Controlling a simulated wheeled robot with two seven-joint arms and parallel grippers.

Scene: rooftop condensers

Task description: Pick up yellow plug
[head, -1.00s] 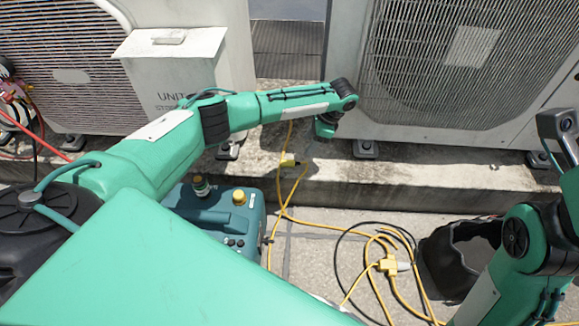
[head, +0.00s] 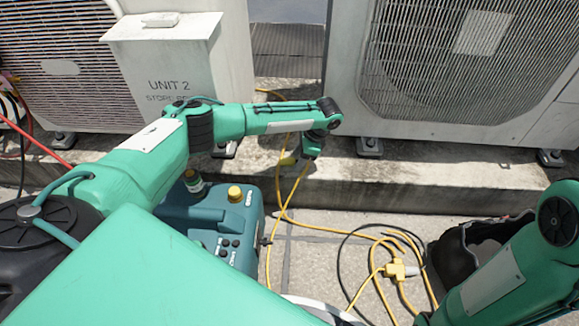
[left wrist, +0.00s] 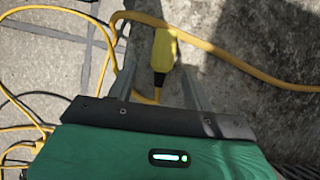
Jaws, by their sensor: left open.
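The yellow plug (head: 288,160) lies on the concrete ledge, with the wrist of my left arm just to its right in the head view. In the left wrist view the yellow plug (left wrist: 164,48) shows between the fingers of my left gripper (left wrist: 160,62), with a yellow cord below it. The left gripper is open and points down over the plug; I see no finger closed on it. In the head view its fingers are hidden or too small to make out. My right forearm shows at the right edge, but its gripper is out of view.
Yellow and black cables run over the floor, with a yellow connector block (head: 397,269) among them. A teal case (head: 228,225) with knobs stands near my left arm. A black open bag (head: 455,262) lies at right.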

